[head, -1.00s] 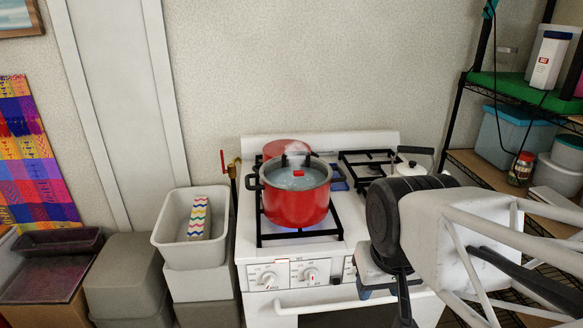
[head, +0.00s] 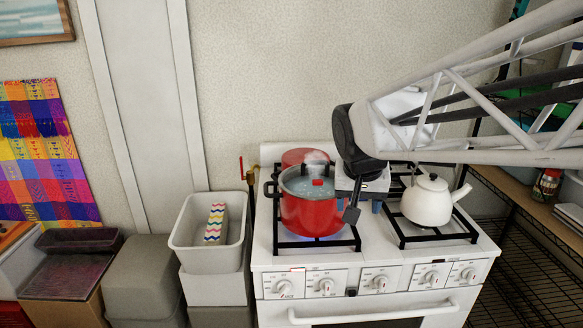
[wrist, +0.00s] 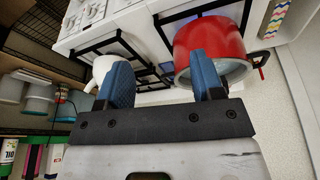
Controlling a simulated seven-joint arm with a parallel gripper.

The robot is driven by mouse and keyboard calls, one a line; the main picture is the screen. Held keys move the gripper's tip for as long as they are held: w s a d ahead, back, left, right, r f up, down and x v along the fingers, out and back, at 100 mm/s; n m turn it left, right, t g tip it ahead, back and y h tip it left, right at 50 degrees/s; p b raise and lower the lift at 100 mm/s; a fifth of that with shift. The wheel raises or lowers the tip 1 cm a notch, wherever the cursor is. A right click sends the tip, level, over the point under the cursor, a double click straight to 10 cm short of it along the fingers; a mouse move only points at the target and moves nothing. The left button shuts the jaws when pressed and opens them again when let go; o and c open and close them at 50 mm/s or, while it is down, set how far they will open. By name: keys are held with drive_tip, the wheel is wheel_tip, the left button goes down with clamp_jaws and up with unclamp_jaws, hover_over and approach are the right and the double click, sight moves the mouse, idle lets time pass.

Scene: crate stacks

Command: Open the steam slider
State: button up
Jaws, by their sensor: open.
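My gripper (head: 360,203) is just right of the pot in the head view, pointing down, empty and apart from the lid. The wrist view shows my two blue fingers (wrist: 163,78) spread wide, one overlapping the pot (wrist: 208,40) in the picture. The slider does not show in the wrist view.
A white kettle (head: 428,203) stands on the right burner. Another red pot (head: 305,156) is behind the first. The stove's front has several knobs (head: 327,286) and a handle. Grey bins (head: 176,246) stand to the left, a wire shelf (head: 525,240) to the right.

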drive_tip(key=m+t, duration=0.1)
drive_tip(key=m, duration=0.1)
approach(317, 180)
drive_tip(key=shift+w+a+f+h, duration=0.1)
drive_tip(key=shift+a+f+h, duration=0.05)
drive_tip(key=shift+f+h, duration=0.25)
drive_tip(key=shift+f, duration=0.1)
drive_tip(key=shift+x, duration=3.8)
